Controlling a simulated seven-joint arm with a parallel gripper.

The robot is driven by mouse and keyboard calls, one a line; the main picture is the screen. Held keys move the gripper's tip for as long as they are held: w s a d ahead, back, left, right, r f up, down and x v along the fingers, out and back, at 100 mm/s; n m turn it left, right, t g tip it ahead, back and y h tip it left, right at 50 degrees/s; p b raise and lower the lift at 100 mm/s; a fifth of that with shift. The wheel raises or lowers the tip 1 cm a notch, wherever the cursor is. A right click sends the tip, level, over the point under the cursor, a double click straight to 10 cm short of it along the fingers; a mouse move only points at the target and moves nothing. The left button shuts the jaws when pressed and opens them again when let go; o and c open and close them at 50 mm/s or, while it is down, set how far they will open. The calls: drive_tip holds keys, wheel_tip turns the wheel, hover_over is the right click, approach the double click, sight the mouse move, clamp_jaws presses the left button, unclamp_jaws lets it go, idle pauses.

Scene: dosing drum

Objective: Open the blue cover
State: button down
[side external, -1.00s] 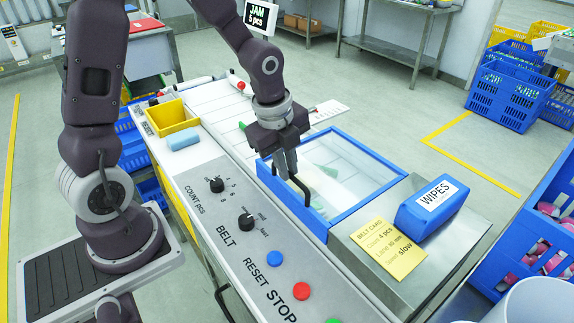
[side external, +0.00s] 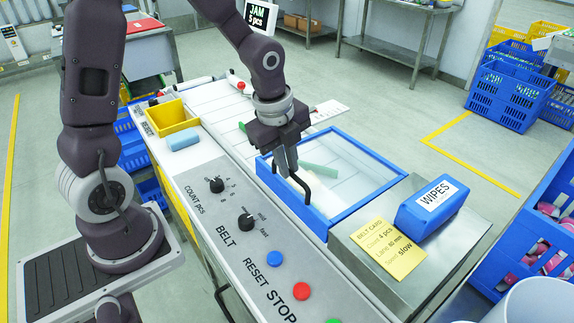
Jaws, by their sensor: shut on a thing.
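My gripper (side external: 291,173) points down over that side, shut on the black handle. The fingertips partly hide the top of the handle. A pale green piece shows blurred through the pane.
The control panel (side external: 215,225) with knobs and buttons runs along the near side. A blue WIPES box (side external: 433,205) and a yellow belt card (side external: 381,248) lie right of the cover.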

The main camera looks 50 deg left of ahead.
drive_tip(key=w+r, duration=1.7)
drive_tip(key=r, duration=0.1)
drive_tip(key=shift+w, duration=0.3)
drive_tip(key=shift+a, duration=0.1)
drive_tip(key=c, duration=1.5)
unclamp_jaws()
drive_tip(key=shift+r, duration=0.1)
